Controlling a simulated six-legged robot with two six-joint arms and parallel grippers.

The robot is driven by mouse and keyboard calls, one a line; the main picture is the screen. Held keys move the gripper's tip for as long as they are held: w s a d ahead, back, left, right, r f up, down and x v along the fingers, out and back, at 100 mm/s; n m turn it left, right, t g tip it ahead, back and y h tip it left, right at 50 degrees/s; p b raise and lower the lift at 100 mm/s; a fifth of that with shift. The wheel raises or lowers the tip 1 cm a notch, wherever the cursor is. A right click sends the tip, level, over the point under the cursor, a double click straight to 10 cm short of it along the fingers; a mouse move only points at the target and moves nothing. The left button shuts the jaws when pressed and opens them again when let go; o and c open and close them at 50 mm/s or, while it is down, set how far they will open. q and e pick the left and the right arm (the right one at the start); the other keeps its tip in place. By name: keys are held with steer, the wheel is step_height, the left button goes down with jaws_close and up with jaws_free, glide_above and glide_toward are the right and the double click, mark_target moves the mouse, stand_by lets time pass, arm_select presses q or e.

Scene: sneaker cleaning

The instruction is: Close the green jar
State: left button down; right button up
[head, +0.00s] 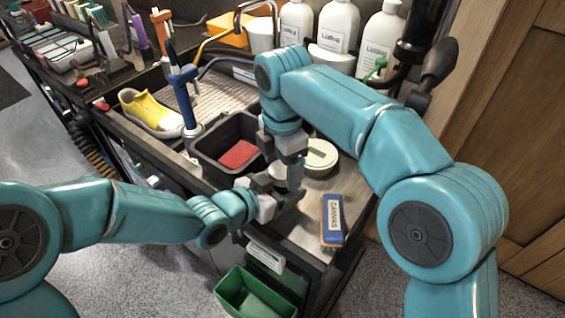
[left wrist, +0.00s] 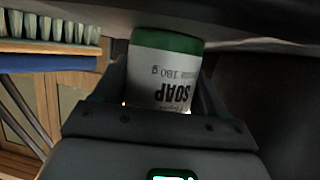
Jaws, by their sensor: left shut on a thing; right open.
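The green jar (left wrist: 168,43) shows in the left wrist view with a green band and a white label reading "SOAP 180 g" upside down. My left gripper (left wrist: 160,95) is shut around it, one finger on each side. In the head view my left gripper (head: 277,188) is at the counter's front, and the jar is mostly hidden by the grippers. My right gripper (head: 287,165) points down close above it and is open. A round pale disc with a greenish rim (head: 320,155) lies just right of the right gripper; I cannot tell if it is a lid.
A blue-topped brush labelled "CANVAS" (head: 333,217) lies to the right on the counter. A black bin with a red item (head: 238,155) is to the left. A yellow shoe (head: 150,112) stands farther left. White bottles (head: 337,27) line the back. A green bin (head: 246,297) is below the front edge.

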steer(key=c, duration=1.1)
steer(key=m, duration=0.3)
steer(key=o, duration=1.2)
steer(key=shift+c, duration=0.2)
